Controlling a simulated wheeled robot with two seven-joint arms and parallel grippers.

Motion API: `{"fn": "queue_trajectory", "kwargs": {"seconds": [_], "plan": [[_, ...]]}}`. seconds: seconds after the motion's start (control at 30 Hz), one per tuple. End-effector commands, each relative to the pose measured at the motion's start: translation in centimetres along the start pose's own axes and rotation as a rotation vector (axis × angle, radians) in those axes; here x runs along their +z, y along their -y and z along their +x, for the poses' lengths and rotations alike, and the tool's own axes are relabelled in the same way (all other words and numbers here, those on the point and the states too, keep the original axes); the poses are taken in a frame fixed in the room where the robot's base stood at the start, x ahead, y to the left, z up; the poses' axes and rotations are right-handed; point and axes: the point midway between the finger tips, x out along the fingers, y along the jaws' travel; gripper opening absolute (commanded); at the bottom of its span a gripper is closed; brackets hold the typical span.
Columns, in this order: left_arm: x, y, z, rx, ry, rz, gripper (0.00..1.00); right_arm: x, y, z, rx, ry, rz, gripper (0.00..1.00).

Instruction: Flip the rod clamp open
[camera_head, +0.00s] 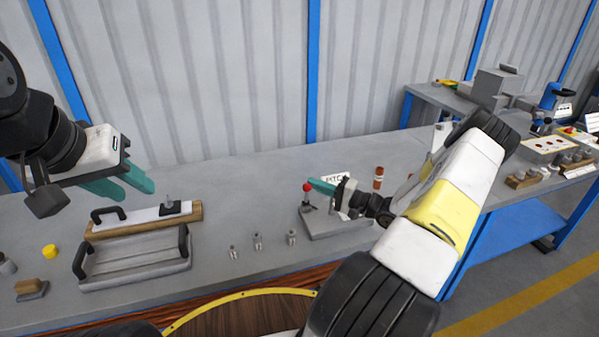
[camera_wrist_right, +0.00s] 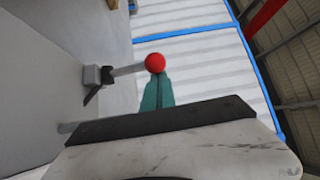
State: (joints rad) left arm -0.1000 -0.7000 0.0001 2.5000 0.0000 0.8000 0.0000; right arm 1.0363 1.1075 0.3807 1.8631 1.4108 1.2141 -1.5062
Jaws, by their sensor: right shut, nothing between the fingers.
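The rod clamp is a small grey block with a metal lever that ends in a red ball knob (camera_head: 307,187). The lever stands roughly upright at the left end of a grey base plate (camera_head: 335,222). My right gripper (camera_head: 322,186) is shut and empty, its teal fingertips just right of the knob. In the right wrist view the knob (camera_wrist_right: 155,62) is right at the tips of the closed fingers (camera_wrist_right: 158,92); I cannot tell whether they touch. My right wrist hides part of the plate. My left gripper (camera_head: 125,184) is open and empty, high over the bench's left side.
A grey tray with black handles (camera_head: 135,262) and a wood-backed board (camera_head: 145,220) lie at left. A label card (camera_head: 336,178) and a brown bottle (camera_head: 378,177) are behind the clamp. The back middle bench is clear.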

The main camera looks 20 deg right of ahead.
Motion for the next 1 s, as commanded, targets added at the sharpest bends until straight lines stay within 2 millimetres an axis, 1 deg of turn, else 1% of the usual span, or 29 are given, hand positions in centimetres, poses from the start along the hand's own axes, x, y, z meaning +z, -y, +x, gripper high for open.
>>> {"fn": "queue_trajectory", "kwargs": {"seconds": [0.1,0.4,1.0], "plan": [[0.00,0.00,0.00,0.000,0.000,0.000,0.36,0.41,-0.12,-0.39,-0.052,0.000,-0.045,0.00],[0.00,0.00,0.00,0.000,0.000,0.000,0.36,0.95,-0.10,-0.94,-0.044,0.002,-0.042,0.00],[0.00,0.00,0.00,0.000,0.000,0.000,0.36,0.98,-0.12,-1.04,-0.043,0.001,-0.041,0.00]]}}
